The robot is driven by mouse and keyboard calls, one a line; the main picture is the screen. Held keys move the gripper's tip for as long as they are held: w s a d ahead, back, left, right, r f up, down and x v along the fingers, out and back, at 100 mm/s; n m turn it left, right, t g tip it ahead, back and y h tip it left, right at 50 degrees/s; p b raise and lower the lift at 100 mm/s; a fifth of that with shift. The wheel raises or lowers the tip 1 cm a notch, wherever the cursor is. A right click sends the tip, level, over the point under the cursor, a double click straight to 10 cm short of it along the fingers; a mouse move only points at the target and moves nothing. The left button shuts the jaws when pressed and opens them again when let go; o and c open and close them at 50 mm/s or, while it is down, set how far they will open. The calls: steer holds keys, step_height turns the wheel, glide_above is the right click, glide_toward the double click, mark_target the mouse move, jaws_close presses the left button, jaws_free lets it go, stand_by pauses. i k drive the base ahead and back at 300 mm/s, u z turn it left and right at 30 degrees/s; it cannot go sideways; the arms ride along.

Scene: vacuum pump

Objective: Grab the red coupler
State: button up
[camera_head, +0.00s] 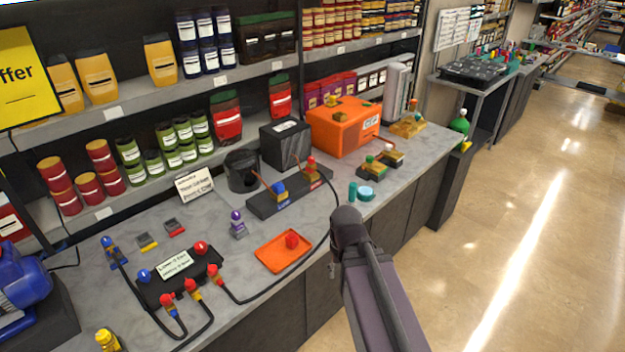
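Several red pieces could be the red coupler, and I cannot tell which one bears that name. A small round red piece (291,240) lies in a shallow orange tray (262,254) on the grey counter. A red-topped connector (214,273) ends a black hose in front of a black block (165,291), near other red-topped hose ends (168,301). A red knob (201,248) sits on that block. Another red-topped fitting (310,166) stands on a dark base. My arm reaches up at the counter's front edge; its gripper does not show.
A blue machine (22,285) stands at the far left. A purple-topped piece (237,224), a teal round piece (366,194) and an orange box (343,127) stand on the counter. Shelves of jars line the back. The floor at right is clear.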

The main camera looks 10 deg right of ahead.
mark_target(311, 169)
steer(key=k, duration=0.3)
steer(key=i, duration=1.2)
steer(key=z, duration=0.55)
